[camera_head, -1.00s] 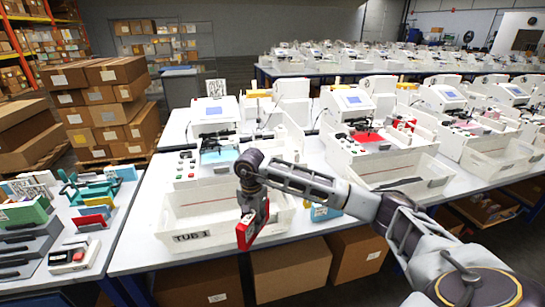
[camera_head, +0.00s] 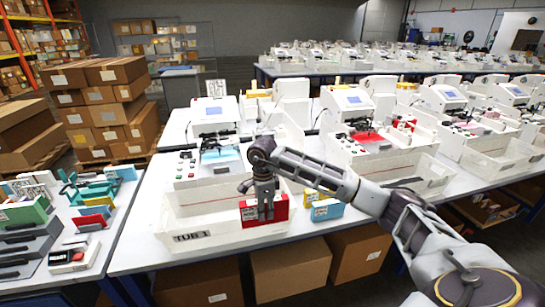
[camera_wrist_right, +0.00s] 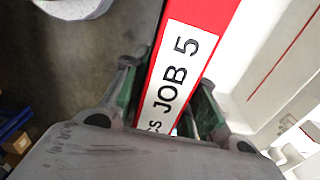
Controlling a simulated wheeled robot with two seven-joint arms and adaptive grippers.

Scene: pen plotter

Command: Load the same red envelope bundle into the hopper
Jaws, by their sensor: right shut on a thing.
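My left gripper is not in view.
A blue and yellow bundle (camera_head: 327,210) stands just right of the red one. A second plotter (camera_head: 350,102) with red sheets is to the right.

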